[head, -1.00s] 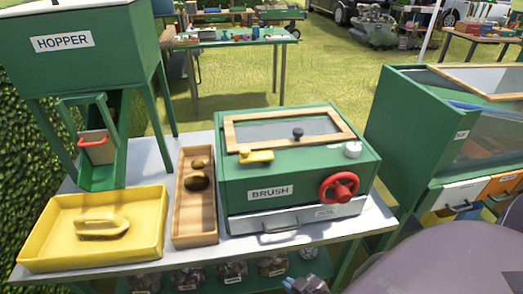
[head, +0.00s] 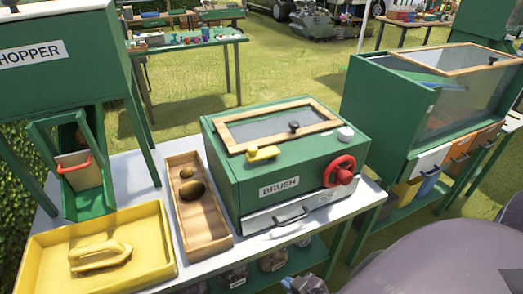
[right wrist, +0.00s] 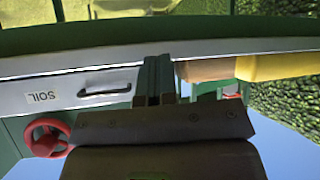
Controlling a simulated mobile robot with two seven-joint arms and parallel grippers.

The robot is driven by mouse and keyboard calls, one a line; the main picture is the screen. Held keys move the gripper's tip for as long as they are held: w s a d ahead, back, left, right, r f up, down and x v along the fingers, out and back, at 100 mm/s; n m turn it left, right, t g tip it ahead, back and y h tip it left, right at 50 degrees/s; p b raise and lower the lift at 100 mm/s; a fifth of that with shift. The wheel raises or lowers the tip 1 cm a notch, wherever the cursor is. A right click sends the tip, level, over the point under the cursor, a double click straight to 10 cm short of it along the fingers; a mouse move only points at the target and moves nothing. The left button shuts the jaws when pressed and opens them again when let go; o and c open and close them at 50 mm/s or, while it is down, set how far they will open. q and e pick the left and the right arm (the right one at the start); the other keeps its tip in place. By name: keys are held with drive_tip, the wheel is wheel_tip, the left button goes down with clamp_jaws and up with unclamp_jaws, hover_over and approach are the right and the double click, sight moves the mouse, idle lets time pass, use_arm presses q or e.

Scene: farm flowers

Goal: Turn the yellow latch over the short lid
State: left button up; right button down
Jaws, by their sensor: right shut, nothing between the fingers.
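The yellow latch (head: 263,153) sits on top of the green BRUSH box (head: 250,185), at the front left of the lid. It lies roughly along the lid's front rail; I cannot tell whether it overlaps the frame. The lid (head: 280,128) is a wood-framed clear pane with a black knob and lies down on the box. My right gripper (head: 304,284) shows only as a small dark tip at the bottom of the head view, in front of the table. In the right wrist view my right gripper (right wrist: 157,75) is shut and empty, near the SOIL drawer (right wrist: 75,92). My left gripper is out of view.
A red wheel (head: 339,171) and a white knob (head: 346,134) are on the box. A wooden tray (head: 205,236) and a yellow tray (head: 45,268) stand to its left, by the hopper (head: 60,65). A green cabinet (head: 390,115) stands to the right.

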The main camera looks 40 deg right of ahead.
drive_tip(key=shift+a, duration=0.15)
drive_tip(key=w+d+r+n+t+y+p, duration=0.1)
drive_tip(key=w+d+r+n+y+p, duration=0.2)
drive_tip(key=d+r, duration=1)
drive_tip(key=w+d+r+n+y, duration=0.1)
drive_tip(key=w+r+y, duration=0.1)
drive_tip(key=r, duration=0.7)
drive_tip(key=w+d+r+n+y, duration=0.1)
drive_tip(key=w+r+y, duration=0.2)
drive_tip(key=r, duration=0.6)
drive_tip(key=shift+r+t, duration=0.25)
drive_tip(key=shift+t, duration=0.15)
drive_tip(key=shift+d, duration=0.1)
drive_tip(key=shift+w, duration=0.1)
